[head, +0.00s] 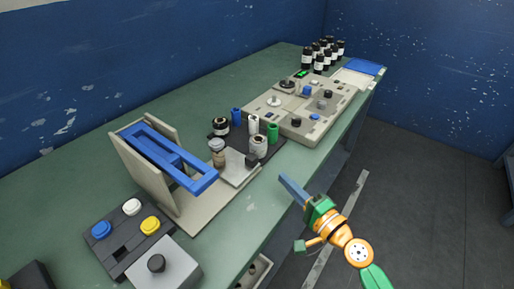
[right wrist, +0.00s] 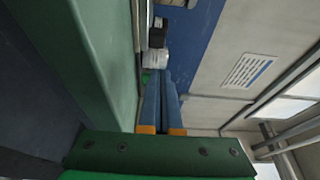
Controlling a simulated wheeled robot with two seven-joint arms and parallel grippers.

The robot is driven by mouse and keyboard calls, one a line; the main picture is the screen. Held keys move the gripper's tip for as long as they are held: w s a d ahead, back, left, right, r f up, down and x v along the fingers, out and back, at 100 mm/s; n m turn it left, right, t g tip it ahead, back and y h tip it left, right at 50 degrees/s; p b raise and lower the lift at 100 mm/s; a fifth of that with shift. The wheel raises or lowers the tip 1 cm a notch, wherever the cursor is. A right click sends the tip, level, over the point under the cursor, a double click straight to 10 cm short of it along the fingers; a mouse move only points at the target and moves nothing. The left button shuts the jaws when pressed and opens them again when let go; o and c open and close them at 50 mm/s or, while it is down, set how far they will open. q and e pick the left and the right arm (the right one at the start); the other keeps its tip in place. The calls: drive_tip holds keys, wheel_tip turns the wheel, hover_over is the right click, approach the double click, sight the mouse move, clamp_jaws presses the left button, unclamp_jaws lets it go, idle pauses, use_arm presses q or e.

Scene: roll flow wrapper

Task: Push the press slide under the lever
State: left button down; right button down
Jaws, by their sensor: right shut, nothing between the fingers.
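The press has a beige frame (head: 134,176) with a blue lever (head: 165,152) raised at a slant above its base. The press slide (head: 238,172), a pale plate, sticks out to the right of the lever's free end. A small jar with a tan lid (head: 217,152) stands on or beside it, and a dark knob (head: 251,159) is at its far right edge. My right gripper (head: 283,178) is shut and empty, off the table's front edge, to the right of the slide and apart from it. In the right wrist view its blue fingers (right wrist: 160,95) lie together. My left gripper is not in view.
Behind the slide, a dark tray holds a black bottle (head: 220,127), a white roll (head: 259,147) and blue and green cylinders. A button panel (head: 128,232) and a grey box (head: 165,265) stand in front of the press. Floor lies open right of the table.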

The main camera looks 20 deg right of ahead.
drive_tip(key=x, duration=0.1)
drive_tip(key=p+x, duration=0.1)
drive_tip(key=x, duration=0.2)
drive_tip(key=shift+w+d+r, duration=0.1)
drive_tip(key=shift+w+r, duration=0.15)
drive_tip(key=x, duration=0.4)
drive_tip(key=shift+w+f, duration=0.2)
drive_tip(key=shift+f, duration=0.05)
drive_tip(key=shift+w+a, duration=0.25)
drive_tip(key=shift+w, duration=0.15)
